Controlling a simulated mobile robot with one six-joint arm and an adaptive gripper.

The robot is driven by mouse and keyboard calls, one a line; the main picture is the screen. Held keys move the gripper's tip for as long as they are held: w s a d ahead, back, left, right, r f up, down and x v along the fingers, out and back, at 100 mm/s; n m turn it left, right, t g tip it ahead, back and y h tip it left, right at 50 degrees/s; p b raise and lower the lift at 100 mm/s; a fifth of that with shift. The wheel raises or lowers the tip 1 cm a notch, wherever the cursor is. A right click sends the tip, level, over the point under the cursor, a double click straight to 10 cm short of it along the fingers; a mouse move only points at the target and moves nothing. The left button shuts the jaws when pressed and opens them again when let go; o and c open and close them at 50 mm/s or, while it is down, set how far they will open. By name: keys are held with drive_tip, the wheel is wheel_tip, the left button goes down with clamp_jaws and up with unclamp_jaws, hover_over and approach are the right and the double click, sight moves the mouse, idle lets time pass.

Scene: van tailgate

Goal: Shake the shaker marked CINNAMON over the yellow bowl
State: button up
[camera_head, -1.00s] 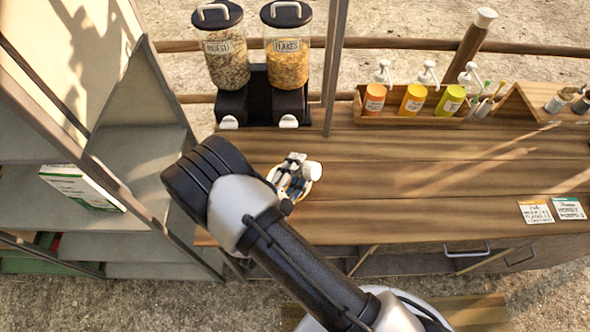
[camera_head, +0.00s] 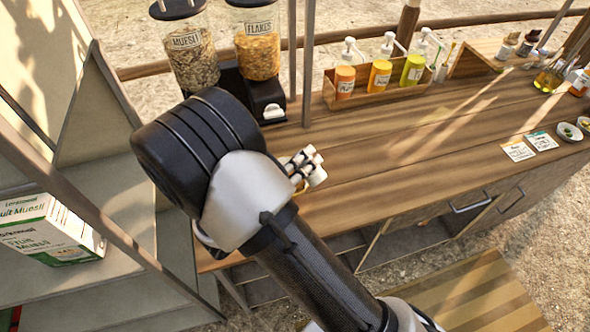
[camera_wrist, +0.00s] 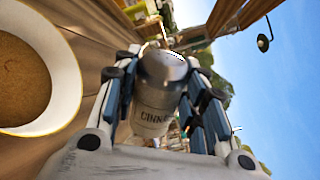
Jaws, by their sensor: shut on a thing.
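The shaker (camera_wrist: 155,100) is held between the fingers of my gripper (camera_wrist: 165,85) in the wrist view. It has a pale body with dark letters starting "CINN" and a grey, rounded top. It appears tilted. The bowl (camera_wrist: 70,75) is to its left in the wrist view, with a white inside wall, a thin yellow rim and brown contents. In the head view my gripper (camera_head: 305,168) is over the counter, and my arm hides most of the bowl. I cannot tell whether the shaker's top is directly over the bowl.
Muesli (camera_head: 190,50) and flakes (camera_head: 258,42) dispensers stand behind my arm. A wooden tray (camera_head: 385,90) holds pump bottles. Cards (camera_head: 518,151) and small dishes (camera_head: 568,132) lie at the right. A muesli carton (camera_head: 45,235) sits on the left shelf. The middle counter is clear.

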sight(309, 159)
drive_tip(key=r+m, duration=0.1)
drive_tip(key=m, duration=0.1)
drive_tip(key=s+d+r+m, duration=0.1)
drive_tip(key=m, duration=0.1)
drive_tip(key=r+m, duration=0.1)
drive_tip(key=m, duration=0.2)
drive_tip(key=shift+s+d+r+b, duration=0.1)
drive_tip(key=shift+s+d+b, duration=0.1)
drive_tip(key=shift+b, duration=0.1)
drive_tip(key=m, duration=0.1)
drive_tip(key=r+m+b, duration=0.1)
drive_tip(key=m, duration=0.1)
drive_tip(key=s+r+m, duration=0.1)
drive_tip(key=m, duration=0.1)
drive_tip(key=shift+d+r, duration=0.15)
drive_tip(key=shift+d, duration=0.25)
